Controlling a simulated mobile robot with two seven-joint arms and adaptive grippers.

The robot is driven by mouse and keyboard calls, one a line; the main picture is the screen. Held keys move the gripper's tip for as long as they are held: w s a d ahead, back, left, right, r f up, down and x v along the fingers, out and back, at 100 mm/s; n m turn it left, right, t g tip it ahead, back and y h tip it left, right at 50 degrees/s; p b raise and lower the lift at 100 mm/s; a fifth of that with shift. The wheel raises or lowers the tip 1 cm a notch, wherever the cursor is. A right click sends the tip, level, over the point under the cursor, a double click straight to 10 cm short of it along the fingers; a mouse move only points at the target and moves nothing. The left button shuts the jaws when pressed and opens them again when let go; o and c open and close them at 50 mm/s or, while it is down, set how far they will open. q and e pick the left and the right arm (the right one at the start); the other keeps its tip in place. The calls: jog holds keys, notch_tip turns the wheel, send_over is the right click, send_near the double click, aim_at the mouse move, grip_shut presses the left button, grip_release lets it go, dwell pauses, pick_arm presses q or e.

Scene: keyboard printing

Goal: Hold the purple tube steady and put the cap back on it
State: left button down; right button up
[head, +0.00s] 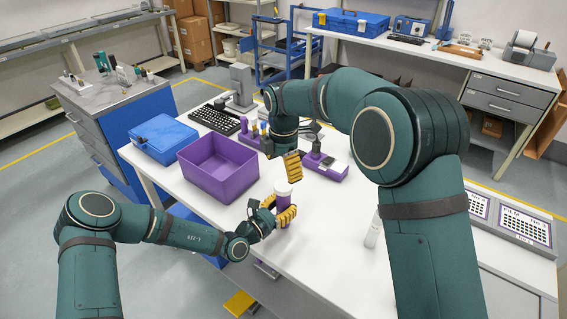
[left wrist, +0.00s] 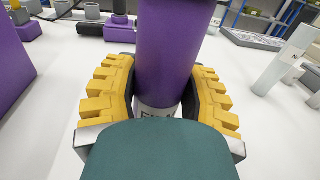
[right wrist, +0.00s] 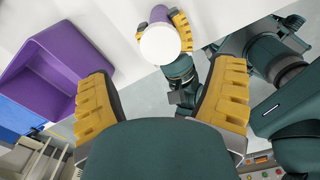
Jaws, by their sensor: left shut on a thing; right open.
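The purple tube (head: 284,211) stands upright over the white table, with a white cap (head: 283,188) on its top end. My left gripper (head: 275,213) is shut around the tube's body. In the left wrist view the tube (left wrist: 175,50) runs up between the yellow fingers, and its top is out of frame. My right gripper (head: 293,166) is open just above the cap and apart from it. In the right wrist view the round white cap (right wrist: 160,44) shows beyond the open fingers, and nothing is between them.
An open purple bin (head: 218,165) and a closed blue case (head: 164,138) stand to the left. A keyboard (head: 216,119) and a purple rack (head: 325,167) are behind. A clear tube (head: 373,232) stands at the right. The table's front edge is close to my left gripper.

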aim_at(284, 185)
jog(key=shift+f, duration=3.55)
